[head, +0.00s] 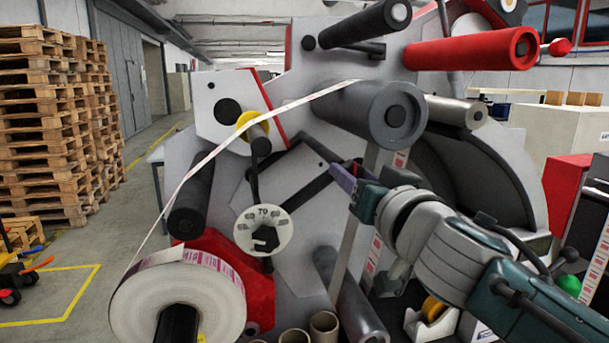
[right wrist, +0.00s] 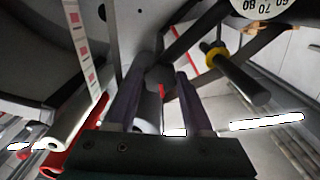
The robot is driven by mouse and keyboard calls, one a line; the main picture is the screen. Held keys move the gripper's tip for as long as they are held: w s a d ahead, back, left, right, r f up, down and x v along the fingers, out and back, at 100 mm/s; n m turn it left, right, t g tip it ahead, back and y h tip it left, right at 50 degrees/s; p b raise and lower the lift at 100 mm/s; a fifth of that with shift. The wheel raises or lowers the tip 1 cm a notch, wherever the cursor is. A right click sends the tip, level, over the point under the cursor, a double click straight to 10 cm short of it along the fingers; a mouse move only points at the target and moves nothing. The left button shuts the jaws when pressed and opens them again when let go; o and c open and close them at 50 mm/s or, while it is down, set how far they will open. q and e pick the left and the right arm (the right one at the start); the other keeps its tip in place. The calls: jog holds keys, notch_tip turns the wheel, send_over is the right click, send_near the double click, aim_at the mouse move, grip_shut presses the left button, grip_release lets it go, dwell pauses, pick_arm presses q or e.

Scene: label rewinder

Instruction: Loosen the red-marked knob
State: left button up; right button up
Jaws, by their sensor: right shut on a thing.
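The red-marked knob (right wrist: 160,77) is dark, with a small red mark on its lower side. In the right wrist view it sits between the fingertips of my right gripper (right wrist: 161,88), which is shut on it. In the head view my right gripper (head: 342,176) reaches in from the right to the front of the grey machine (head: 310,215). There the purple-grey fingers and the dark parts around them hide the knob, so I cannot make it out. My left gripper is not in view.
A white numbered dial (head: 247,236) is left of the gripper. A paper web (head: 215,150) runs from the label roll (head: 150,300) up to a grey roller (head: 372,112) above my gripper. A red roller (head: 470,52) is at the upper right. Pallets (head: 45,130) stand far left.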

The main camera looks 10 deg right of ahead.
grip_shut()
jog(key=shift+n, duration=0.3)
jog(key=n+b, duration=0.2)
jog(key=n, duration=1.3)
jog(key=shift+a, duration=0.1)
jog(key=shift+n, duration=0.3)
jog(key=o, duration=1.2)
grip_release()
jog(key=shift+o, duration=0.2)
